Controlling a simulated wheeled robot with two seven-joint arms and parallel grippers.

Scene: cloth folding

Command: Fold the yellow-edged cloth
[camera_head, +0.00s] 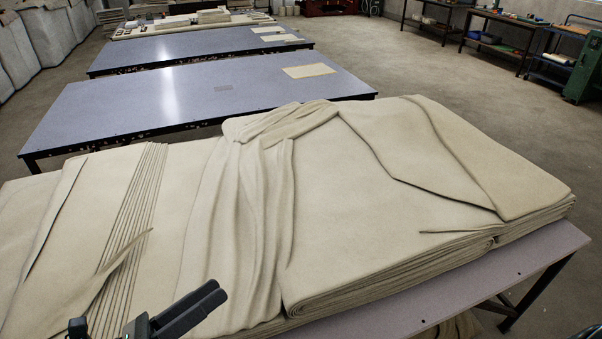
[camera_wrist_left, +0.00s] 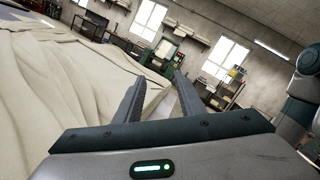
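A small flat cream cloth with a yellow edge (camera_head: 309,70) lies on the grey-blue table behind the big cloth stack in the head view. It lies spread near that table's far right end. My left gripper (camera_head: 215,291) is at the bottom of the head view, above the near edge of the stacked cream cloth and well apart from the yellow-edged cloth. In the left wrist view its two dark fingers (camera_wrist_left: 160,78) stand apart with nothing between them. My right gripper does not show.
A large layered heap of cream cloth (camera_head: 330,210) covers most of the near table (camera_head: 420,308), with folds and a loose pointed flap at left. More grey-blue tables (camera_head: 200,50) stand behind. Workbenches (camera_head: 490,35) line the far right. The floor (camera_head: 450,90) between is clear.

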